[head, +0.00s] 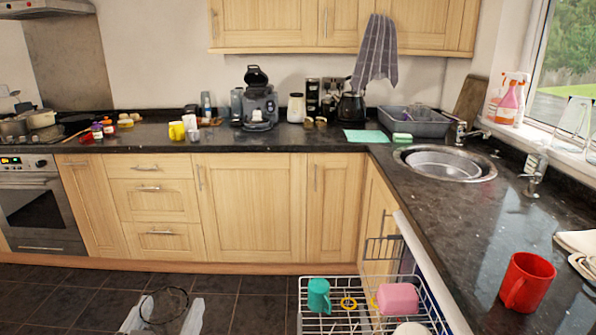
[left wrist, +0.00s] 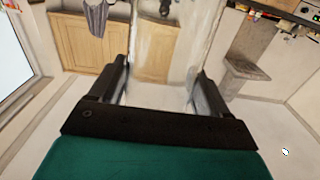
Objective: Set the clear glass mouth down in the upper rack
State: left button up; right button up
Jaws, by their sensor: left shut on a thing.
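The clear glass (head: 165,307) is held low at the bottom left of the head view, over the dark floor tiles. It shows faintly as a see-through shape with a dark round outline; which end is its mouth I cannot tell. My left gripper (head: 163,316) is shut on it. In the left wrist view the glass (left wrist: 168,60) is a see-through wall between the two dark fingers of the gripper (left wrist: 163,92). The upper rack (head: 343,325) is a white wire rack, pulled out at the bottom, to the right of the gripper and apart from it. My right gripper is not in view.
The rack holds a teal mug (head: 319,295), a yellow item (head: 348,303), a pink cup or bowl (head: 398,298) and a white dish (head: 410,329). Bare floor (head: 250,305) lies between gripper and rack. A red mug (head: 527,281) stands on the right counter (head: 455,235).

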pick_arm(q)
jog(key=shift+f+m, duration=0.3)
jog(key=shift+f, duration=0.25)
jog(key=shift+f+m, duration=0.1)
jog(key=shift+m, duration=0.6)
jog(key=m, duration=1)
jog(key=shift+m, duration=1.1)
jog(key=m, duration=0.9)
jog(key=shift+m, duration=0.4)
